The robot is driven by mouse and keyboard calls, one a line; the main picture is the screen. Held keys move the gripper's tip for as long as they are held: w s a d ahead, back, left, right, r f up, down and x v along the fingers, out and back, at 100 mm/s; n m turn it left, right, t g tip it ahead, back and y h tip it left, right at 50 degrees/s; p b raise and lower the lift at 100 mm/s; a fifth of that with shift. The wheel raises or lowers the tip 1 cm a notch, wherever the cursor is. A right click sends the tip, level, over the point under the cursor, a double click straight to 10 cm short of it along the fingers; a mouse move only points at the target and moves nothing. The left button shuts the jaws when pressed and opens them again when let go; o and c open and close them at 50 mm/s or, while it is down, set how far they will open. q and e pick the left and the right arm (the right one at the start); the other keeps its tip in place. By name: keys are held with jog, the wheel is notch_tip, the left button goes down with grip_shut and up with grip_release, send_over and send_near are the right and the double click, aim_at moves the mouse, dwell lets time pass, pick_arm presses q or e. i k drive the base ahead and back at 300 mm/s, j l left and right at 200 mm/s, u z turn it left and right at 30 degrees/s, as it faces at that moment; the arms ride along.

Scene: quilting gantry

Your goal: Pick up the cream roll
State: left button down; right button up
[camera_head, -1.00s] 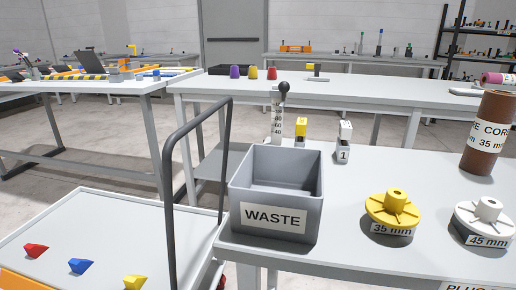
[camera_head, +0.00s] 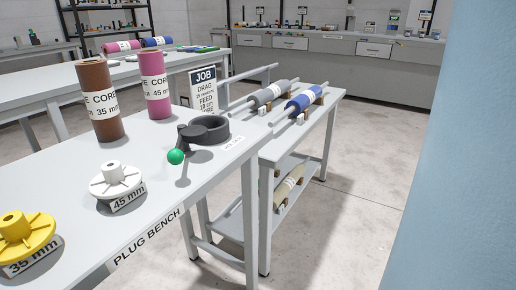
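A cream roll (camera_head: 290,188) lies on the lower shelf of the small rack table at the end of the plug bench. It rests on small brown supports, and a table leg and the upper top stand close around it. A grey roll (camera_head: 268,95) and a blue roll (camera_head: 304,98) lie on rods on the top of the same table. Neither of my grippers is in view.
The plug bench (camera_head: 165,190) holds a yellow plug, a white plug, brown and pink upright cores, and a black ring clamp (camera_head: 205,132) with a green knob. A light blue surface (camera_head: 460,150) fills the right side. Open floor (camera_head: 365,185) lies between it and the rack table.

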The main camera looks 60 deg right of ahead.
aim_at(287, 185)
jog(key=z, duration=2.15)
jog(key=u, duration=3.1)
jog(key=z, duration=3.1)
jog(key=i+l+u, duration=0.2)
jog(key=i+l, duration=0.3)
jog(key=i+l+u, duration=0.2)
jog(key=i+l, duration=0.35)
jog(key=i+l+u, duration=0.2)
jog(key=i+l, duration=0.25)
jog(key=l, duration=0.25)
